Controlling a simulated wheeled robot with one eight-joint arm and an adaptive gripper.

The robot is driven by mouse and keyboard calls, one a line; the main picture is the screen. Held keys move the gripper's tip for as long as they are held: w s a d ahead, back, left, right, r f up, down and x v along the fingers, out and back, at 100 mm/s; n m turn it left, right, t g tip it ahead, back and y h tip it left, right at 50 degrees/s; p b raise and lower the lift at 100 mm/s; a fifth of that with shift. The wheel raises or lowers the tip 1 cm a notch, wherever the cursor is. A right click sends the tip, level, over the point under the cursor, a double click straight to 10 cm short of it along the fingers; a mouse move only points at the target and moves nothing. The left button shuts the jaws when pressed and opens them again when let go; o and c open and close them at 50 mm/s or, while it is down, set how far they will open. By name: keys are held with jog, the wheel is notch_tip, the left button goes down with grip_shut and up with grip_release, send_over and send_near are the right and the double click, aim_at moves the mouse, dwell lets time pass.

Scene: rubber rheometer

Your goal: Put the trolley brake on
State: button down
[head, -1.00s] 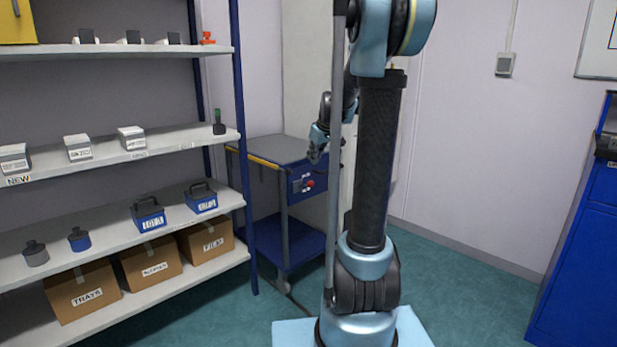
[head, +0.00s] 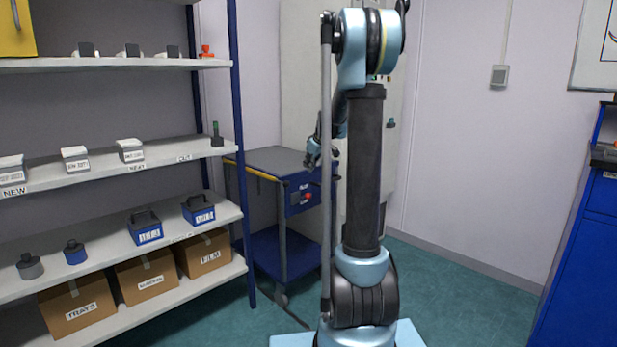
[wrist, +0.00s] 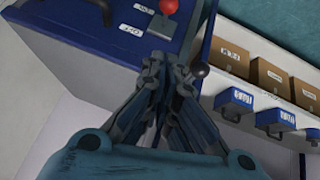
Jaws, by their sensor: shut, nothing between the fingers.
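The blue trolley with a grey top (head: 275,158) stands against the back wall, right of the shelves. Its front panel (head: 293,200) carries a red knob (head: 307,196) and small white labels. My gripper (head: 309,162) is above the trolley's front right edge. In the wrist view my gripper (wrist: 168,62) is shut and empty. The labels are not readable.
A shelf unit (head: 120,168) with boxes and blue cases stands left of the trolley. A light cabinet (head: 305,100) is behind it. A blue cabinet (head: 580,250) stands at the right. The green floor (head: 460,305) between is clear.

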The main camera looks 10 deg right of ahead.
jog(key=x, duration=0.3)
jog(key=s+d+x, duration=0.1)
jog(key=x, duration=0.3)
jog(key=f+x, duration=0.1)
jog(key=x, duration=0.3)
jog(key=shift+s+d+f, duration=0.1)
jog(key=shift+f, duration=0.2)
jog(key=shift+d+f, duration=0.1)
jog(key=shift+f, duration=0.2)
jog(key=shift+s, duration=0.1)
